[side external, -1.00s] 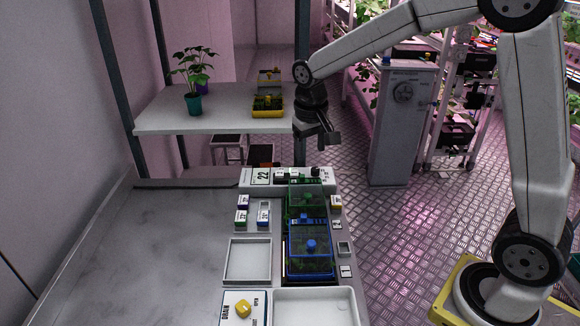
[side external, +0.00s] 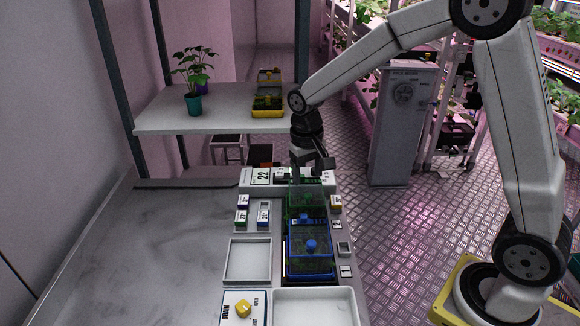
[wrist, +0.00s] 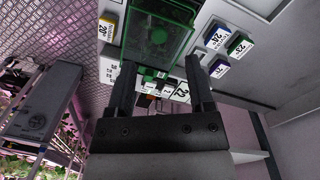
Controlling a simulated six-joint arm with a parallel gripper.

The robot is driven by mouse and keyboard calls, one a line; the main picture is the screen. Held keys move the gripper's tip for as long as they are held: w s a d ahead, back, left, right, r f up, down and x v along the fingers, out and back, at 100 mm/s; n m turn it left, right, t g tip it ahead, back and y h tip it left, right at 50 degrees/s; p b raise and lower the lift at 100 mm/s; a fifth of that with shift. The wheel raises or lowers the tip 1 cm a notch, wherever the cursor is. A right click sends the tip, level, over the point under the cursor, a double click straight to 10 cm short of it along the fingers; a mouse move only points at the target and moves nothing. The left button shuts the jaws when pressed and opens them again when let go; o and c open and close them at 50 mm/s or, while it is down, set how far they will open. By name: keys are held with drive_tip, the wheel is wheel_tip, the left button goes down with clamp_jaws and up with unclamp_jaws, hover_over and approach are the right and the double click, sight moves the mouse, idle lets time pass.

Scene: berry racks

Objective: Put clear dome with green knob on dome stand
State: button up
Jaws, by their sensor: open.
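The clear dome with green knob (side external: 304,202) sits on the dark tray strip at the back of the bench, behind a similar clear dome with blue knob (side external: 311,258). In the wrist view the green-edged dome (wrist: 150,47) and its round green knob (wrist: 158,35) lie beyond my fingertips. My gripper (side external: 318,166) is open and empty, above the back end of the green-knob dome; its two fingers (wrist: 160,75) stand apart in the wrist view. A shallow square white tray (side external: 226,262) lies left of the domes; I cannot tell whether it is the dome stand.
A white display block reading 22 (side external: 262,177) stands at the back, close to my gripper. Small labelled blocks (side external: 242,218) lie left of the green-knob dome. A white bin (side external: 313,294) is in front. The left bench top (side external: 150,245) is clear. A shelf (side external: 215,122) holds plants and yellow trays.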

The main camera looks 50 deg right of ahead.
sight(308, 195)
drive_tip(key=shift+f, duration=0.75)
drive_tip(key=shift+f, duration=0.1)
drive_tip(key=shift+d+f, duration=0.15)
drive_tip(key=shift+f, duration=1.1)
drive_tip(key=shift+d+f, duration=0.1)
drive_tip(key=shift+f, duration=1.15)
drive_tip(key=shift+c, duration=0.2)
clamp_jaws()
